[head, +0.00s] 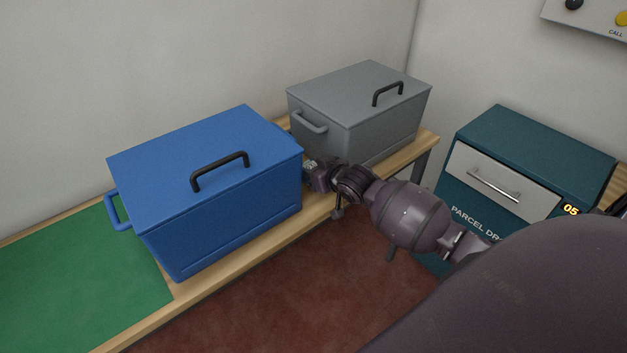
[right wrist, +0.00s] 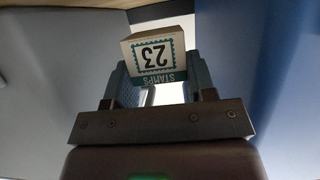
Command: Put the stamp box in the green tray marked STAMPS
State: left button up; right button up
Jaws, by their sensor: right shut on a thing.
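The stamp box (right wrist: 154,55) is a small pale box with a teal stamp border, the number 23 and the word STAMPS, upside down in the right wrist view. My right gripper (right wrist: 160,80) is shut on it, one finger at each side. In the head view my right gripper (head: 312,168) is at the right end of the blue box, in the gap before the grey box. The stamp box cannot be made out there. No green tray marked STAMPS shows in either view. My left gripper is not in view.
A lidded blue box (head: 240,215) and a lidded grey box (head: 375,130) stand on the wooden counter (head: 235,258), close on either side of my right gripper. A flat green area (head: 70,275) lies clear at the left. A teal parcel drop cabinet (head: 535,135) stands at the right.

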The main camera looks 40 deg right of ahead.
jog(key=shift+f+b, duration=0.35)
jog(key=shift+f, duration=1.45)
jog(key=o, duration=1)
